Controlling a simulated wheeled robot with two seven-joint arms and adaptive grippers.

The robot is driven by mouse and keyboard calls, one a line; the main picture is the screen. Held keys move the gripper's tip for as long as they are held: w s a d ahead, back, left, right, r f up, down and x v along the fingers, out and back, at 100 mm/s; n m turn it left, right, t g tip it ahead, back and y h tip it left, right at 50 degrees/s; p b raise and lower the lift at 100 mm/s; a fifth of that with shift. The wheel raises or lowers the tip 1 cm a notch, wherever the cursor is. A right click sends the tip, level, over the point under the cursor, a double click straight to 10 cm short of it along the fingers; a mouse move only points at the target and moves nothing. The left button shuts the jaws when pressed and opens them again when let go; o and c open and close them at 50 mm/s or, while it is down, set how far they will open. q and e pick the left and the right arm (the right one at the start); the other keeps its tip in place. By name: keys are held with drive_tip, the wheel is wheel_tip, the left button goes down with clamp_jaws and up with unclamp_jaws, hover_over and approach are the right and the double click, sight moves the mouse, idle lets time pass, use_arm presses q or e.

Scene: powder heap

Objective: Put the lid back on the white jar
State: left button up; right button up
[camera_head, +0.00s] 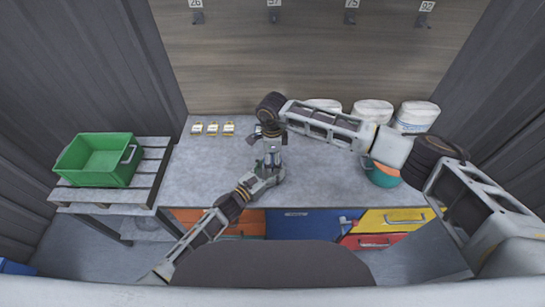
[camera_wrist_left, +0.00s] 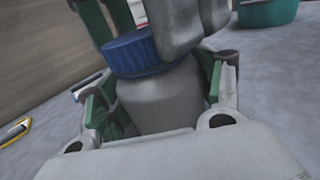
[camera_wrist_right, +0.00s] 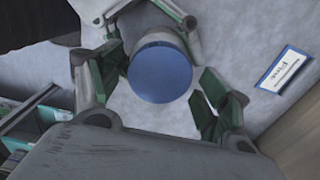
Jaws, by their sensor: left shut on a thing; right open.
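The white jar (camera_wrist_left: 160,100) stands upright between the fingers of my left gripper (camera_wrist_left: 158,92), which is shut on it. The blue lid (camera_wrist_left: 138,54) sits on top of the jar's mouth; whether it is screwed tight I cannot tell. In the right wrist view the lid (camera_wrist_right: 160,72) shows from above as a blue disc between the fingers of my right gripper (camera_wrist_right: 163,90). My right gripper is open, directly above the jar, its fingers apart from the lid's rim. In the head view my right gripper (camera_head: 269,138) and left gripper (camera_head: 268,168) meet and mostly hide the jar.
Several yellow-and-white small items (camera_head: 213,128) lie at the back left of the grey table (camera_head: 320,190). White tubs (camera_head: 416,115) stand at the back right, with a teal bowl (camera_head: 381,174) in front. A green crate (camera_head: 100,160) stands on a side table. A blue-edged card (camera_wrist_right: 287,69) lies nearby.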

drive_tip(key=c, duration=1.1)
drive_tip(key=o, duration=1.2)
drive_tip(key=shift+o, duration=0.2)
drive_tip(key=shift+r, duration=0.1)
wheel_tip(320, 180, up, 12)
use_arm(q)
drive_tip(key=o, duration=2.1)
drive_tip(key=shift+c, duration=0.2)
